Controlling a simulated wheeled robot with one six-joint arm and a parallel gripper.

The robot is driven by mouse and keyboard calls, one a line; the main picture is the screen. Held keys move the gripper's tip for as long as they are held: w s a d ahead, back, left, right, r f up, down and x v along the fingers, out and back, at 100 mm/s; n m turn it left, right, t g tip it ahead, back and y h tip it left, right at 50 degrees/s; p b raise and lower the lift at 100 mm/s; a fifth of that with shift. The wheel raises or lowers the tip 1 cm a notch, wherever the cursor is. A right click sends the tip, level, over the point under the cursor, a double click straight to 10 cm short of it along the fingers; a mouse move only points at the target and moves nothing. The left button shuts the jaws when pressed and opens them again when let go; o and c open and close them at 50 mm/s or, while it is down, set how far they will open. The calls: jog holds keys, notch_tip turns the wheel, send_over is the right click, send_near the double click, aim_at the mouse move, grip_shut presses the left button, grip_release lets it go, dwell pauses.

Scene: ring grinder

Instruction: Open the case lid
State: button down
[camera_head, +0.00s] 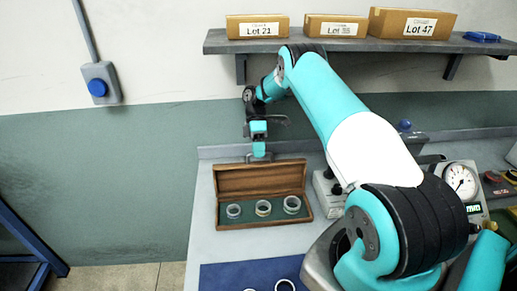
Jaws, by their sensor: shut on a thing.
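The wooden case (265,222) lies on the grey bench, with its lid (285,178) standing up steeply at the back. The case is open, and three rings sit in its green-lined inside: a left ring (233,211), a middle ring (263,208) and a right ring (292,205). My gripper (258,157) points down at the lid's top edge, near its middle. It is shut on the lid's edge; the fingertips are small and partly hidden there.
A blue mat (225,278) with rings at the front edge of view lies before the case. A grey device (327,188) stands close right of the case; a dial gauge (460,182) is further right. A shelf (350,46) with boxes hangs above.

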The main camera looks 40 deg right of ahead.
jog(key=shift+f, duration=0.5)
jog(key=c, duration=1.2)
grip_release()
jog(key=shift+d, duration=0.15)
jog(key=shift+o, duration=0.2)
jog(key=shift+r, duration=0.15)
